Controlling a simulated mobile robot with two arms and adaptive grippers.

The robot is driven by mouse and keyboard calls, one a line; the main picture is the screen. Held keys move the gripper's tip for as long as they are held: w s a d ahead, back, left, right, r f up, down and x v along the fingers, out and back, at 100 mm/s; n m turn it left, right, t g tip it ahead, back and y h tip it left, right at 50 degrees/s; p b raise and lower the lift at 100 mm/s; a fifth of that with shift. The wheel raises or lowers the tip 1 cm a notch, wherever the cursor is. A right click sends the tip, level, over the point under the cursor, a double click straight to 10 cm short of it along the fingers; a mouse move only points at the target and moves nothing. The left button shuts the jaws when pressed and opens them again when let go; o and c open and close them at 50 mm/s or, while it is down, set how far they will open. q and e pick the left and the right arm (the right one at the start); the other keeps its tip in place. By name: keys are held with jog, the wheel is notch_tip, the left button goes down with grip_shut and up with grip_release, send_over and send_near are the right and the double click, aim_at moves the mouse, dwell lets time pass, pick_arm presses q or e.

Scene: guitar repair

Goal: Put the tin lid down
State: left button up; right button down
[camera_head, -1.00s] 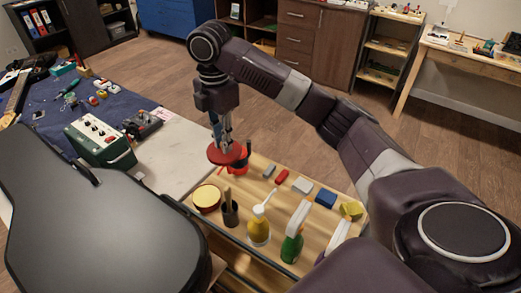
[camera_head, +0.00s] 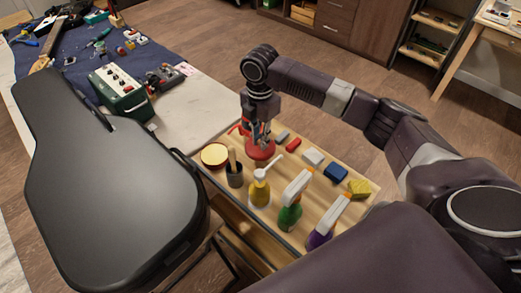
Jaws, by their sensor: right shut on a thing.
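The red tin lid (camera_head: 261,152) is in the grip of my right gripper (camera_head: 257,138), which points down over the back left of the wooden tabletop (camera_head: 268,228). The lid is low, at or just above the wood; I cannot tell whether it touches. The open red tin (camera_head: 214,155) with pale yellow contents stands to the left of the lid, apart from it. My left gripper is not in view.
A dark cup with a wooden handle (camera_head: 234,175), a yellow pump bottle (camera_head: 260,190), a green spray bottle (camera_head: 290,214) and a purple one (camera_head: 320,236) stand in front. Small blocks, including a blue one (camera_head: 336,173), lie right. A guitar case (camera_head: 120,205) is left.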

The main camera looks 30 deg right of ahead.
aim_at(261, 152)
notch_tip(261, 152, down, 6)
jog(key=shift+r, duration=0.15)
dwell(0.3)
jog(key=c, duration=1.9)
grip_release()
notch_tip(261, 152, up, 11)
jog(key=shift+f, duration=0.1)
jog(key=shift+r, duration=0.65)
